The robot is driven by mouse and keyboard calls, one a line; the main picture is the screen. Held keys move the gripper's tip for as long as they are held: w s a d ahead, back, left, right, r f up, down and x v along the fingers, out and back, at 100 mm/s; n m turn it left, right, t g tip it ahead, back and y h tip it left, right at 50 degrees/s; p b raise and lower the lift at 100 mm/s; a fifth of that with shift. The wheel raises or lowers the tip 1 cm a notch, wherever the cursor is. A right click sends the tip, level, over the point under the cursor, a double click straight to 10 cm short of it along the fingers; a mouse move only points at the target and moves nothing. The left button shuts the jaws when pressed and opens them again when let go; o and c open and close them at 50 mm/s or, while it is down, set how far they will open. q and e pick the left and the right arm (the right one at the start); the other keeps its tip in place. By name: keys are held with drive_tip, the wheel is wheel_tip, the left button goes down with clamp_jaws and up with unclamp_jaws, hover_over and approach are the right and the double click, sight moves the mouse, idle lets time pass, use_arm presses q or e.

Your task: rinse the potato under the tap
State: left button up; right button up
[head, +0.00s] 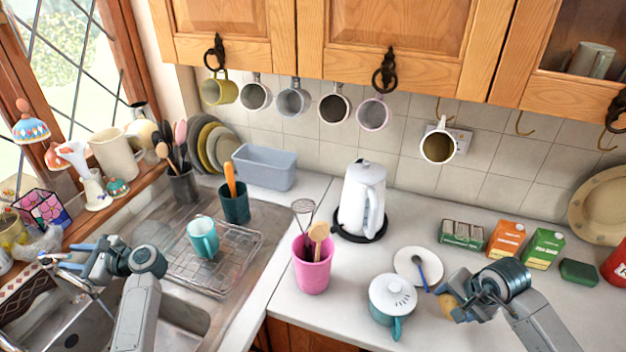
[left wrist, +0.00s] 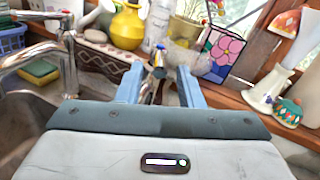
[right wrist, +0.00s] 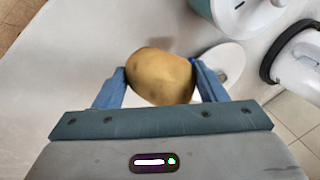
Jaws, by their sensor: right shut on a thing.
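The potato (right wrist: 160,77) is yellow-brown and sits between the two blue fingers of my right gripper (right wrist: 161,82), which is shut on it. In the head view the potato (head: 448,304) shows in part beside my right gripper, over the right-hand counter near the teal pot. The chrome tap (left wrist: 69,68) rises at the left of the left wrist view.
On the counter stand a teal pot (head: 391,294) with a white lid, a saucer (head: 408,262), a pink utensil pot (head: 312,274) and a white kettle (head: 360,199). A wire rack (head: 180,268) with a teal mug (head: 203,238) lies beside the sink. Ornaments crowd the windowsill.

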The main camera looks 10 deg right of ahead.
sight(43, 255)
use_arm(q)
drive_tip(key=shift+w+a+r, duration=0.1)
drive_tip(key=shift+w+a, duration=0.1)
drive_tip(key=shift+a, duration=0.85)
drive_tip(key=shift+w+a, duration=0.15)
drive_tip(key=shift+a, duration=0.9)
drive_tip(key=shift+c, duration=0.2)
drive_tip(key=shift+a, duration=0.1)
clamp_jaws()
